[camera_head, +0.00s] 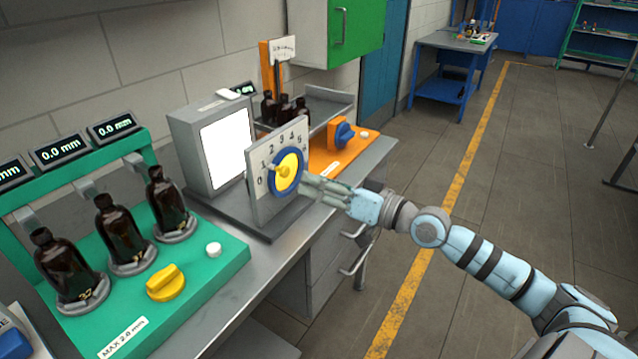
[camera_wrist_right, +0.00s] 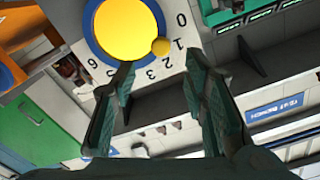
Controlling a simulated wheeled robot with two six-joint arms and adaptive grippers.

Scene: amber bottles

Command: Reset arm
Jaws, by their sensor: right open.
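My right gripper (camera_head: 318,187) reaches in from the right and is at the front of a numbered dial panel (camera_head: 260,211). The panel carries a round blue and yellow dial (camera_head: 287,171) with a small yellow knob. In the right wrist view the open fingers of my right gripper (camera_wrist_right: 160,75) are on either side below the yellow dial (camera_wrist_right: 125,30), with its small yellow knob (camera_wrist_right: 161,46) just beyond the gap between the tips. The fingers hold nothing. I cannot tell whether a fingertip touches the dial. My left gripper is not in view.
A green station (camera_head: 215,262) with several amber bottles (camera_head: 119,235) and a yellow knob (camera_head: 165,283) stands at the left. A white-screened box (camera_head: 222,150) stands behind the dial panel. An orange station (camera_head: 338,157) with a blue knob is beyond it.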

